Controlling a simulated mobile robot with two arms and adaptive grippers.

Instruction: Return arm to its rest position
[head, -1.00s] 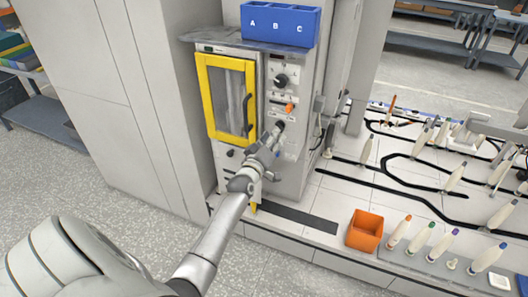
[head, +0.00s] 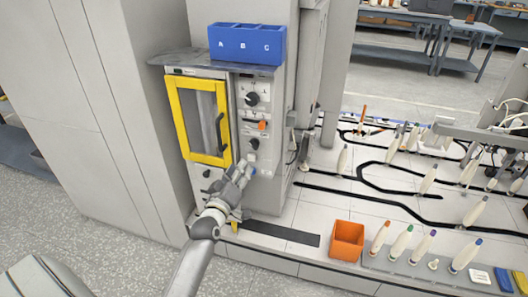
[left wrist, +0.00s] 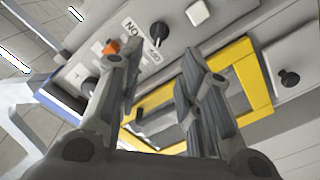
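My left gripper (head: 244,167) is in front of the lower control panel of a cabinet unit, to the right of its yellow-framed door (head: 176,120). In the left wrist view the two fingers of this gripper (left wrist: 160,55) stand apart with nothing between them. Beyond the fingers that view shows a black knob (left wrist: 158,36), an orange switch (left wrist: 110,47) and the yellow door frame (left wrist: 262,85). In the head view the orange switch (head: 263,125) sits under a black knob (head: 252,99). My right gripper is not seen.
A blue bin marked A, B, C (head: 246,45) stands on the unit's top. An orange box (head: 347,242) and several bobbins with coloured tips stand on the counter at right. A tall grey cabinet (head: 130,130) is at left. Open floor lies in front.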

